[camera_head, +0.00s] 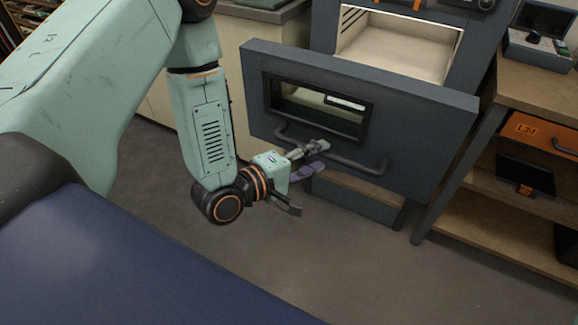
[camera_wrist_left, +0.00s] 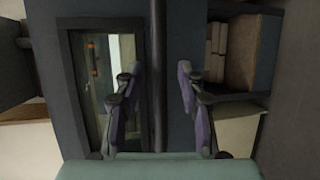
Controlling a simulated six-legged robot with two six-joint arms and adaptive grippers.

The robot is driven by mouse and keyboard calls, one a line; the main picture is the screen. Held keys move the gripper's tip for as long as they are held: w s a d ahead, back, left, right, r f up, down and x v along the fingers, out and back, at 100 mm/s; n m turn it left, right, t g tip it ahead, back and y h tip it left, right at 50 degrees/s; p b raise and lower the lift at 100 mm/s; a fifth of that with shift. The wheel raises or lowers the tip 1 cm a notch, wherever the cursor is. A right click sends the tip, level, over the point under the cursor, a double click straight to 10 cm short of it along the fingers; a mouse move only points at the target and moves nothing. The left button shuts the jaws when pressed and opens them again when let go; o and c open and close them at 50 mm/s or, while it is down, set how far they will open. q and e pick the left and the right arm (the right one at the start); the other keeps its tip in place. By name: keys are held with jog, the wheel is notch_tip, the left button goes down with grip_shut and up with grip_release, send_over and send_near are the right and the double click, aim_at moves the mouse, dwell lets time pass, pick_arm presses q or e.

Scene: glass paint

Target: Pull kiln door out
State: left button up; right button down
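The kiln door (camera_head: 430,125) is a dark blue-grey panel with a window (camera_head: 318,108). It stands out in front of the kiln, and the lit chamber (camera_head: 400,48) shows behind and above it. A long bar handle (camera_head: 350,162) runs across its lower front. My left gripper (camera_head: 318,158) is at the handle's middle. In the left wrist view the handle (camera_wrist_left: 158,70) runs upright between the two purple-padded fingers of the left gripper (camera_wrist_left: 160,85), with gaps visible on both sides. My right gripper is not in view.
A wooden shelf unit (camera_head: 510,95) with an orange drawer (camera_head: 540,130) stands close at the right. A pale cabinet (camera_head: 250,35) is at the left behind the door. The grey floor (camera_head: 350,255) in front of the door is clear.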

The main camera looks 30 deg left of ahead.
pick_arm(q)
jog(key=v, duration=0.8)
jog(key=shift+s+a, duration=0.15)
jog(key=shift+s, duration=0.25)
jog(key=shift+r, duration=0.1)
dwell(0.4)
jog(key=s+f+m+g+y, duration=0.2)
jog(key=s+f+m+g, duration=0.2)
jog(key=f, duration=0.3)
jog(key=s+f+m+g+y, duration=0.1)
jog(key=s+f+m+g, duration=0.3)
jog(key=f, duration=0.3)
jog(key=s+f+m+g+y+b, duration=0.1)
jog(key=s+f+m+g, duration=0.1)
jog(key=s, duration=0.5)
jog(key=s+a+f+m+g+y+b, duration=0.1)
jog(key=s+f+m+g+y+b, duration=0.1)
jog(key=s+f, duration=0.5)
jog(key=shift+m+g+y, duration=0.3)
jog(key=shift+m+g, duration=0.4)
jog(key=shift+g, duration=0.5)
